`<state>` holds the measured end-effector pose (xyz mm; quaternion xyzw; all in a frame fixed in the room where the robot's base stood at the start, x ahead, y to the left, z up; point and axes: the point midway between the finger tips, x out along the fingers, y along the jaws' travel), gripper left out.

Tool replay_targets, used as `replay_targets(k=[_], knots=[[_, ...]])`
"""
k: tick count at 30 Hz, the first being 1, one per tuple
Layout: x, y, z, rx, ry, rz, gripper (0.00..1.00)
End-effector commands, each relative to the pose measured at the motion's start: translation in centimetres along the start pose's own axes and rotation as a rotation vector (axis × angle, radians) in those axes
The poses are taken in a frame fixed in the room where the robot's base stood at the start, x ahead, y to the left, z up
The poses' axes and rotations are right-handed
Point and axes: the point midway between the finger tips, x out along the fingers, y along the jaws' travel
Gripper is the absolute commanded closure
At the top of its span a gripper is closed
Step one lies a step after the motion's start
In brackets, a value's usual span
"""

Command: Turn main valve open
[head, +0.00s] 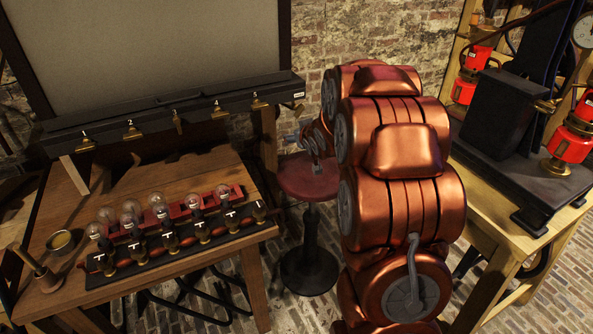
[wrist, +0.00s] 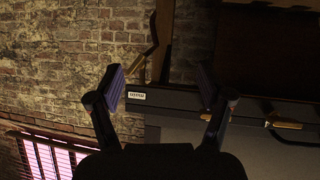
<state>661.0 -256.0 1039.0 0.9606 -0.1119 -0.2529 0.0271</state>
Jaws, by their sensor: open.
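My gripper (wrist: 161,87) is open and empty in the wrist view, its two dark fingers spread apart. Between and beyond them is the end of a dark bar with a small white label (wrist: 136,95). A thin brass-coloured lever (wrist: 145,58) rises above the label, between the fingertips in the picture; I cannot tell whether it is the main valve. A brass tap (wrist: 284,125) sits right of the right finger. In the head view my gripper (head: 316,146) is small and partly hidden by my copper arm, right of the black bar (head: 190,108) with several brass taps.
A wooden table (head: 150,185) on the left holds a rack of glass bulbs and black switches (head: 170,235). A red stool (head: 308,178) stands between it and a light wooden bench (head: 490,215) with red jars (head: 568,145). A brick wall (head: 330,35) is behind.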

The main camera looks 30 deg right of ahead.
Motion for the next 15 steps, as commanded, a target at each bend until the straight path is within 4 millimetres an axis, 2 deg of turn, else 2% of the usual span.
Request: replay_targets(k=[15], knots=[[-6.4,-3.3,2.9,-0.016,-0.228,0.025,0.21]])
